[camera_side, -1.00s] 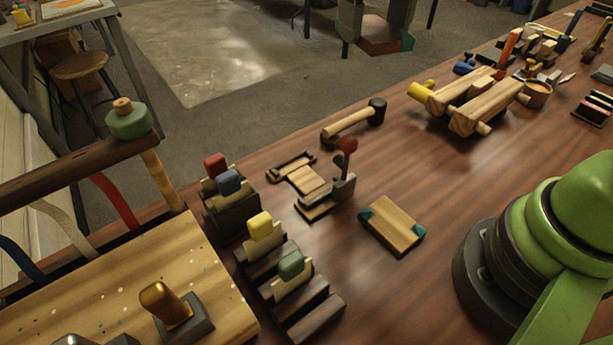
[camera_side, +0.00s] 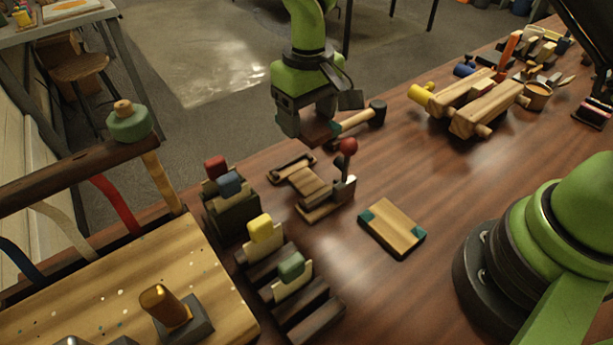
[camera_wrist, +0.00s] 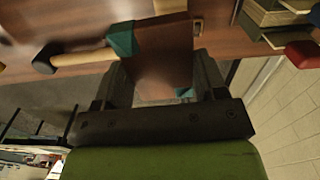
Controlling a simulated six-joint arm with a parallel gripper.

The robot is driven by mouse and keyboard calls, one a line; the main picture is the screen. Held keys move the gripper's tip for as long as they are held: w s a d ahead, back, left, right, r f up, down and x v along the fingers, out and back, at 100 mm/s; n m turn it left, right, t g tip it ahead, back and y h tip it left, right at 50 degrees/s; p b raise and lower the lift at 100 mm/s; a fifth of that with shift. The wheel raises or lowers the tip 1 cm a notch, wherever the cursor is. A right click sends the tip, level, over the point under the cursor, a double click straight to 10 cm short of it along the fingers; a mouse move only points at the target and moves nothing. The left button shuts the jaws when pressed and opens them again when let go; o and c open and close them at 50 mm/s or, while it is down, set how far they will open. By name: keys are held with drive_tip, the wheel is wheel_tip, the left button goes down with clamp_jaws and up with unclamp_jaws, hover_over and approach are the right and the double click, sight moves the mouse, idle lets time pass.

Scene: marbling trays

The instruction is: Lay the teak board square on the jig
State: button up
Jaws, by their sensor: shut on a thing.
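The teak board (camera_side: 318,133), reddish brown with teal corners, is held in my gripper (camera_side: 308,118) above the far edge of the bench. In the wrist view the board (camera_wrist: 165,55) sits between both fingers, with teal at two corners. The jig (camera_side: 307,182), pale wood with dark end pieces and a red-knobbed clamp (camera_side: 347,160), lies on the bench just nearer the camera than the board. The board is apart from the jig. A pale strip beyond the board in the wrist view may be the jig; I cannot tell.
A second, paler board with teal corners (camera_side: 393,228) lies right of the jig. A mallet (camera_side: 362,121) lies close behind the held board. Racks with coloured-top blocks (camera_side: 230,212) stand left of the jig. Clamped wooden beams (camera_side: 480,108) are farther right.

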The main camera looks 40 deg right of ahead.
hover_over(306, 181)
drive_tip(key=w, duration=0.1)
drive_tip(key=shift+n, duration=0.4)
drive_tip(key=f, duration=0.4)
drive_tip(key=shift+w+a+f, duration=0.1)
drive_tip(key=shift+a+f, duration=0.05)
drive_tip(key=shift+a, duration=0.2)
drive_tip(key=shift+s+d+f+m, duration=0.15)
drive_tip(key=shift+s+f+m, duration=0.1)
drive_tip(key=shift+f, duration=0.2)
drive_tip(key=shift+s+d+f+m, duration=0.15)
drive_tip(key=shift+f+m, duration=0.1)
drive_tip(key=shift+f, duration=0.2)
drive_tip(key=shift+s+d+f, duration=0.1)
drive_tip(key=shift+s+f, duration=0.1)
drive_tip(key=shift+f, duration=1.65)
drive_tip(key=shift+f, duration=0.15)
drive_tip(key=o, duration=0.9)
drive_tip(key=shift+o, duration=0.2)
